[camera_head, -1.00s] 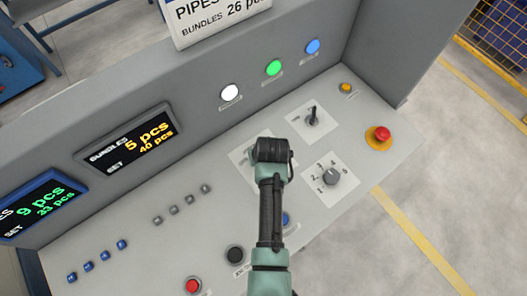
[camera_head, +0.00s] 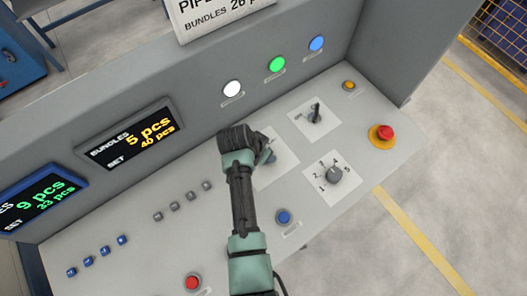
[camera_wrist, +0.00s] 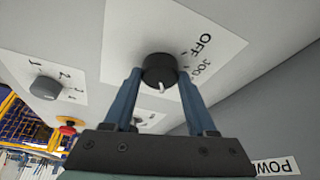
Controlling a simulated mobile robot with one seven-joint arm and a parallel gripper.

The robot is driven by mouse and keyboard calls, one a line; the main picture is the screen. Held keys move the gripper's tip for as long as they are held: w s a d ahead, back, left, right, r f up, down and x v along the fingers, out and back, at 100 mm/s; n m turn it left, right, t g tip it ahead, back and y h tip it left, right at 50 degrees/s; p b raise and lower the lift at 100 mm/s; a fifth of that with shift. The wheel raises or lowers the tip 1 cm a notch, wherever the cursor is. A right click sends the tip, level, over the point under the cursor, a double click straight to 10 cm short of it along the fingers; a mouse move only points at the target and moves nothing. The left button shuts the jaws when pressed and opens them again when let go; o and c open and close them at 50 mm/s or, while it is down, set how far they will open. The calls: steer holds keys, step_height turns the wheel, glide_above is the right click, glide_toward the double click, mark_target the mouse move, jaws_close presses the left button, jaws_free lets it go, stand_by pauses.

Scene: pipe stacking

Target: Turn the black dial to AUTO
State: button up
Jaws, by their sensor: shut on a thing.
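The black dial (camera_wrist: 158,68) sits on a white plate (camera_wrist: 120,40) on the grey console, seen in the wrist view. Its white pointer is toward my gripper's palm, in the lower part of the dial. The labels OFF and JOG are to the right of the dial. No AUTO label is readable; a finger covers part of the plate there. My gripper (camera_wrist: 158,76) is shut on the dial, one blue finger on each side. In the head view, my gripper (camera_head: 264,153) is over the white plate (camera_head: 284,166), and the wrist hides most of the dial.
A numbered grey dial (camera_head: 335,174), a lever switch (camera_head: 315,115) and a red emergency button (camera_head: 382,134) are to the right. A blue button (camera_head: 284,216) and a red button (camera_head: 192,282) are nearer. The upright panel (camera_head: 200,95) rises behind.

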steer(key=shift+m, duration=0.4)
steer(key=o, duration=1.4)
steer(key=b+v, duration=0.1)
steer(key=v, duration=1.2)
steer(key=shift+w+a, duration=0.1)
steer(key=shift+w, duration=0.1)
